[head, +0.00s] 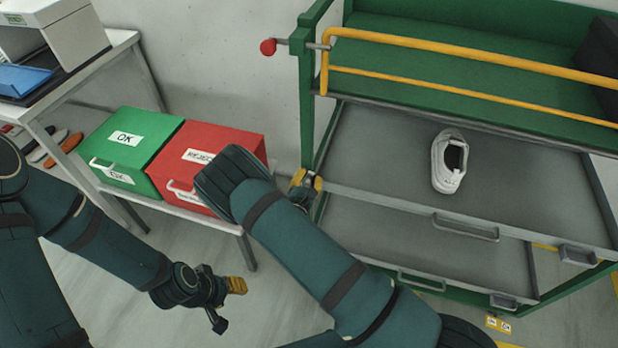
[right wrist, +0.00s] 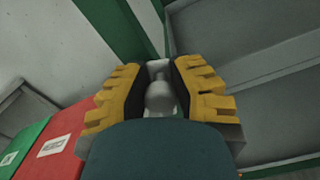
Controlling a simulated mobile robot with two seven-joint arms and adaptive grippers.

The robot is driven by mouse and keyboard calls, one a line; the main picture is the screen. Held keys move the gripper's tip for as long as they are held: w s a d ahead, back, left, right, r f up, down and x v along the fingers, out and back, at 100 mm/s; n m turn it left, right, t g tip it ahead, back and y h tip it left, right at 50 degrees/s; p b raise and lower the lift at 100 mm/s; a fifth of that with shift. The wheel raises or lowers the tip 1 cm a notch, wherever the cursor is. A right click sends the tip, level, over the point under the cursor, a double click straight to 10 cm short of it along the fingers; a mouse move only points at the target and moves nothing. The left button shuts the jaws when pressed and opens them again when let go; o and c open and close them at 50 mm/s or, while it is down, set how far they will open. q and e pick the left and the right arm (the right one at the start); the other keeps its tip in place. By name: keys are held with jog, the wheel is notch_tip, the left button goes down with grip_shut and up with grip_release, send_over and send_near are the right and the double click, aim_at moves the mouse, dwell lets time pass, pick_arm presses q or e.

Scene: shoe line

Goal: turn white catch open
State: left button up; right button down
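The white catch (right wrist: 160,96) shows as a pale, rounded knob in the middle of the right wrist view. My right gripper (right wrist: 160,88) has its yellow fingers on either side of it, standing apart. Firm contact with the pads does not show. In the head view my right gripper (head: 307,184) is at the green corner post of the rack, where the arm partly hides it and the catch cannot be made out. My left gripper (head: 236,286) hangs low over the floor, away from the rack. Its finger gap cannot be made out.
The rack has a grey shelf (head: 375,150) with a white shoe (head: 449,162) on it, and a yellow rail (head: 470,55) above. Green (head: 150,139) and red (head: 235,140) boxes stand on a low bench at left.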

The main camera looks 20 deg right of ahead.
jog(key=shift+w+a+r+n, duration=0.15)
jog(key=shift+w+a+n, duration=0.05)
jog(key=shift+n, duration=0.4)
jog(key=n, duration=0.1)
jog(key=a+n, duration=0.1)
jog(key=shift+w+n+p, duration=0.35)
jog(key=shift+n, duration=0.05)
jog(key=c, duration=0.8)
grip_release()
jog(key=shift+o, duration=0.2)
jog(key=shift+s, duration=0.1)
